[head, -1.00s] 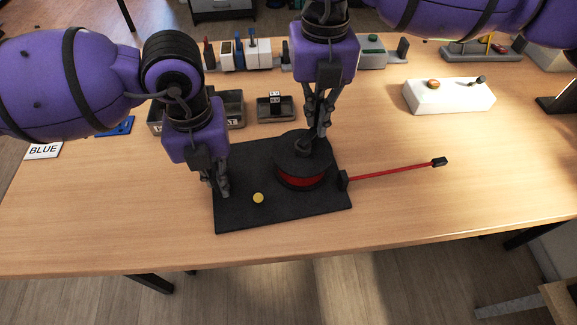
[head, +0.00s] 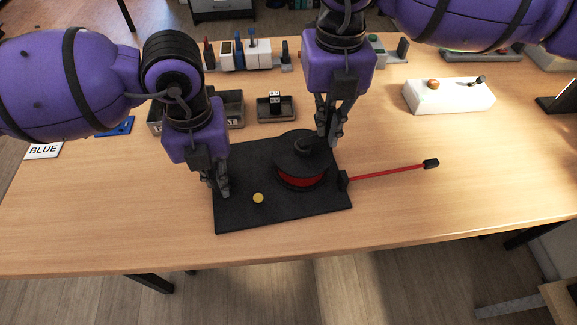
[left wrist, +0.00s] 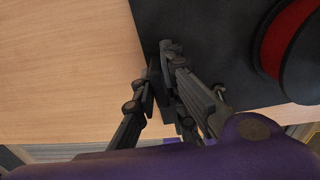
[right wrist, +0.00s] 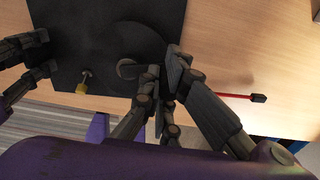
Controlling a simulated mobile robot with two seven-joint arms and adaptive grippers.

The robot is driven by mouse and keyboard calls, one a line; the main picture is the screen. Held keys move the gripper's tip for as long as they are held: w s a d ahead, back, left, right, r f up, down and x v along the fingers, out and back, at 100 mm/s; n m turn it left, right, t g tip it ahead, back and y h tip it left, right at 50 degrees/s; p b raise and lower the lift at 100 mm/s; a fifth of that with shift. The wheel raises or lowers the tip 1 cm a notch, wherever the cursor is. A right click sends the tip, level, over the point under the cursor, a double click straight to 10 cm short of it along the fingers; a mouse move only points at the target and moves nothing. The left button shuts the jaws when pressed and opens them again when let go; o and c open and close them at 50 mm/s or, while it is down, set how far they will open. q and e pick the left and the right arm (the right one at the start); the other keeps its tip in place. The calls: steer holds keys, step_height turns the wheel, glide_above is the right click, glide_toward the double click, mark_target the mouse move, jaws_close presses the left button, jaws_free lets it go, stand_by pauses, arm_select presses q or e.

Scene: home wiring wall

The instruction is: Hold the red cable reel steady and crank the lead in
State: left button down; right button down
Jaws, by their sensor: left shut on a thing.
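The red cable reel (head: 300,183) has a black top disc with a raised hub and sits on a black base plate (head: 240,212). Its red lead (head: 385,171) runs out to the right and ends in a black plug (head: 431,163). My left gripper (head: 223,192) is shut on the plate's left edge, also in the left wrist view (left wrist: 163,50). My right gripper (head: 329,140) points down at the reel's far right rim, its fingers close together. The right wrist view shows its fingertips (right wrist: 164,72) beside the hub (right wrist: 130,69). The crank handle is hidden there.
A yellow knob (head: 258,198) stands on the plate near my left gripper. The table right of the plate is clear around the lead.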

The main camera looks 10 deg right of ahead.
steer(key=shift+s+d, duration=0.1)
steer(key=shift+s, duration=0.05)
steer(key=shift+s, duration=0.8)
steer(key=shift+s, duration=0.8)
steer(key=shift+s+a, duration=0.4)
steer(key=shift+s, duration=0.25)
